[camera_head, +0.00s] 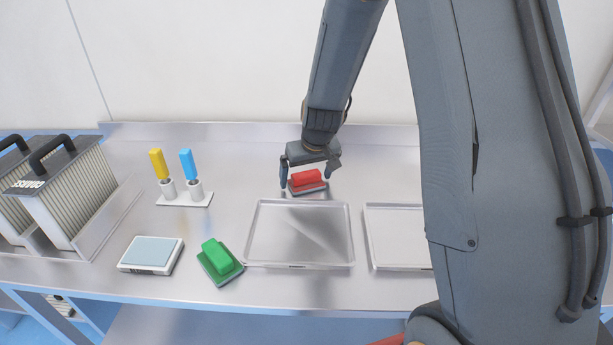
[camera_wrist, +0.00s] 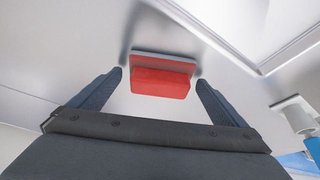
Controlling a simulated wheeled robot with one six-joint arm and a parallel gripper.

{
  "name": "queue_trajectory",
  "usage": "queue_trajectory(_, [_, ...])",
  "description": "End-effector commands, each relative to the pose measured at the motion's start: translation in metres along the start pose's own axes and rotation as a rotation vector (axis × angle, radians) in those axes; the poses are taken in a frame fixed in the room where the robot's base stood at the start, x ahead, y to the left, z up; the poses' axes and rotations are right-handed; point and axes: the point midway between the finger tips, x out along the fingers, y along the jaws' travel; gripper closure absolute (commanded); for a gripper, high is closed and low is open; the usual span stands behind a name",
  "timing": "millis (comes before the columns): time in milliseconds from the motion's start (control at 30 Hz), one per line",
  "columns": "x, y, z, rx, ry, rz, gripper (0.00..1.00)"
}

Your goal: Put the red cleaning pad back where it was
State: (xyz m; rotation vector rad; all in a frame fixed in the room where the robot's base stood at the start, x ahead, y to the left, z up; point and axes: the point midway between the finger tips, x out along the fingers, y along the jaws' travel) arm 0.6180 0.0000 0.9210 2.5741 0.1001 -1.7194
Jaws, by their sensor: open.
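The red cleaning pad (camera_head: 306,178) has a red grip block on a grey base. It lies on the metal table just behind the middle tray. My gripper (camera_head: 309,179) is open above it, with one finger on each side of the pad. In the wrist view the red pad (camera_wrist: 160,80) sits ahead of and between the two open fingertips (camera_wrist: 160,75), with a gap at each side. I cannot tell how high the fingertips are above the table.
A metal tray (camera_head: 300,262) lies in front of the pad, with a second tray (camera_head: 395,262) to its right, partly hidden by my arm. A green pad (camera_head: 220,258), a scale (camera_head: 151,252) and a holder (camera_head: 184,200) with yellow and blue tools stand left. Slatted racks (camera_head: 70,195) are far left.

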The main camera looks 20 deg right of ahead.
Motion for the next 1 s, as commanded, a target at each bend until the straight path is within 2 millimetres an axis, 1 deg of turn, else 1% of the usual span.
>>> queue_trajectory(167, [-0.014,0.000,-0.003,0.000,0.004,0.000,0.04])
queue_trajectory(600, [-0.086,0.000,-0.002,0.000,0.004,0.000,0.04])
queue_trajectory(700, [-0.100,0.000,-0.001,0.000,0.003,0.000,0.04])
queue_trajectory(800, [-0.110,0.000,-0.001,0.000,0.002,0.000,0.04])
queue_trajectory(933, [-0.119,0.000,-0.001,0.000,0.001,0.000,0.04])
queue_trajectory(967, [-0.120,0.000,0.001,0.001,-0.002,0.000,0.04])
queue_trajectory(1000, [-0.121,-0.001,0.008,0.003,-0.012,0.000,0.04])
